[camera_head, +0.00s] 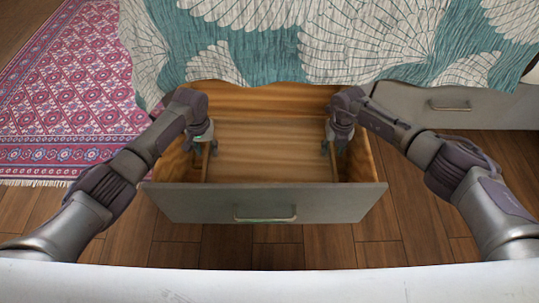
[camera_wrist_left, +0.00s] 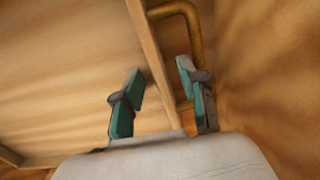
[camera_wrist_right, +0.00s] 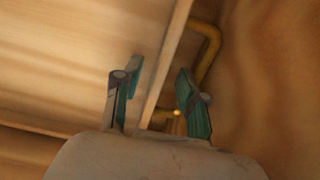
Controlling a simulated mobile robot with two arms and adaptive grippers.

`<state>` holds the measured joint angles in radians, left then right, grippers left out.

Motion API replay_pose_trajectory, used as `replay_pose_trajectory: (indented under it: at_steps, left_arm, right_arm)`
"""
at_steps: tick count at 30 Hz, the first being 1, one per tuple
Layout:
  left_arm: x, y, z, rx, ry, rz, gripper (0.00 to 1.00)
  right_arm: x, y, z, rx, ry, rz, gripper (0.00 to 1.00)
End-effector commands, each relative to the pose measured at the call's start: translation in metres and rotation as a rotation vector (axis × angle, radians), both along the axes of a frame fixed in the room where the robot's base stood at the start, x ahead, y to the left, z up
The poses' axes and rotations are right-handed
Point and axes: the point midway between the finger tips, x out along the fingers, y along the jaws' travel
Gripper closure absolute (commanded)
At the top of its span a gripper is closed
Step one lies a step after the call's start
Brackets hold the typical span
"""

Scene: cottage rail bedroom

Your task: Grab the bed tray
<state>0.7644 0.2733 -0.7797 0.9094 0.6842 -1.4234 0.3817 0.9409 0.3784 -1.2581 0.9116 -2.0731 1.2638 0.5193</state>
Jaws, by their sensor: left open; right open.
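The bed tray (camera_head: 268,152) is a light wooden tray with thin raised side walls. It lies inside the pulled-out drawer under the bed. My left gripper (camera_head: 206,149) is open at the tray's left end. In the left wrist view its fingers (camera_wrist_left: 160,78) stand either side of the tray wall (camera_wrist_left: 152,62), near a brass handle (camera_wrist_left: 190,32). My right gripper (camera_head: 335,149) is open at the tray's right end. In the right wrist view its fingers (camera_wrist_right: 160,72) straddle the other end wall (camera_wrist_right: 171,58), beside another brass handle (camera_wrist_right: 211,48). I cannot tell whether any finger touches.
The grey drawer front (camera_head: 265,203) with its handle is on the near side. The bed with a teal patterned cover (camera_head: 280,45) overhangs the drawer's far side. A shut drawer (camera_head: 480,108) is at right, a pink rug (camera_head: 75,85) at left. Wooden floor surrounds the drawer.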

Motion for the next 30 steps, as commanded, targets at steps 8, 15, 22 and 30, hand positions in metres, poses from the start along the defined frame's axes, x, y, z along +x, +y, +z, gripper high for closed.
replay_pose_trajectory:
  at_steps: [8, 15, 22, 30]
  left_arm:
    - [-0.0001, -0.0001, -0.0007, 0.000, 0.000, 0.000, 0.60]
    - [-0.0001, 0.0001, -0.0005, 0.000, 0.000, 0.000, 1.00]
    - [-0.0001, 0.0002, -0.0004, 0.000, 0.000, 0.000, 1.00]
    - [-0.0001, 0.0003, -0.0004, 0.000, 0.000, 0.000, 1.00]
  right_arm:
    - [-0.0001, 0.0004, -0.0006, 0.001, 0.000, 0.000, 0.60]
    - [0.0000, 0.0004, -0.0004, 0.001, 0.000, 0.000, 1.00]
    - [0.0000, 0.0004, -0.0002, 0.001, 0.000, 0.000, 1.00]
    - [0.0001, 0.0004, -0.0001, 0.001, 0.000, 0.000, 1.00]
